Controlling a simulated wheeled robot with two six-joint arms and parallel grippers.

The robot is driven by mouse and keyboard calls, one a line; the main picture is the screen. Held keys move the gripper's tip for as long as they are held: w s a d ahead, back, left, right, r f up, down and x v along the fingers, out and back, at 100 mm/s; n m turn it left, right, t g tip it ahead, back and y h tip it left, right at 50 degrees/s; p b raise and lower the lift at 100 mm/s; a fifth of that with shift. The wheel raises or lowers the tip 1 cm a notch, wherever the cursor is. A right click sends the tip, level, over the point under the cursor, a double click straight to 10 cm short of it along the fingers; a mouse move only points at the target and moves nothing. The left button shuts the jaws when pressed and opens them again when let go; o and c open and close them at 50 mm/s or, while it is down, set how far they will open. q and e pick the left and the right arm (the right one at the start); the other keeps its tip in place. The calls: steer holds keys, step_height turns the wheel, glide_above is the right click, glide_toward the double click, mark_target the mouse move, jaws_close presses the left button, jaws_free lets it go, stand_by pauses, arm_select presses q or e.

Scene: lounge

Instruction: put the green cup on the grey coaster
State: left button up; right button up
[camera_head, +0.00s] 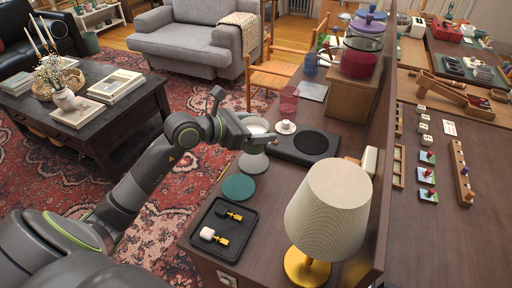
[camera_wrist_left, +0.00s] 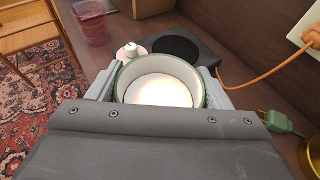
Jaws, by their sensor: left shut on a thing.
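My left gripper (camera_head: 258,139) is shut on the green cup (camera_head: 255,124). In the left wrist view the cup (camera_wrist_left: 160,70) shows its pale inside and green rim between the two fingers (camera_wrist_left: 160,91). The cup looks upright. The grey coaster (camera_head: 253,165) lies on the brown sideboard just below the cup and gripper in the head view. The gripper hides part of the cup, and whether the cup's base touches the coaster cannot be told. A teal coaster (camera_head: 238,188) lies nearer. My right gripper is not in view.
A black tray (camera_head: 225,250) with small items and a lamp (camera_head: 325,215) stand at the front. A dark flat device with a round black plate (camera_head: 310,142) and a small white object (camera_head: 286,127) are beside the gripper. A pink cup (camera_head: 289,100) stands farther back.

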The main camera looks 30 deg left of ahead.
arm_select(q)
steer(key=shift+f, duration=2.65)
steer(key=shift+f, duration=0.1)
steer(key=o, duration=1.3)
steer(key=shift+o, duration=0.2)
